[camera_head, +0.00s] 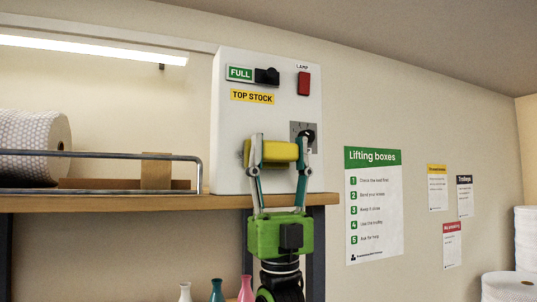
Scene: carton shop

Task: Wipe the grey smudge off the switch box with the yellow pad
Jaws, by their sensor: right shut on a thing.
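The switch box (227,128) is white and stands upright on a wooden shelf. Its front has a green FULL label, a black knob, a red switch under a LAMP label, a yellow TOP STOCK label and a grey metal plate with a black knob. My right gripper (277,149) comes up from below, shut on the yellow pad (279,152). The pad is in front of the lower part of the box; I cannot tell if it touches. A small greyish patch shows at the pad's left end, perhaps the smudge; the rest is hidden. My left gripper is not in view.
The wooden shelf (110,203) has a metal rail (130,154) and a roll of wrap (32,140) at left. The metal plate (298,128) is close above the pad's right end. Coloured bottles (217,291) stand below. Posters (373,205) hang on the right wall.

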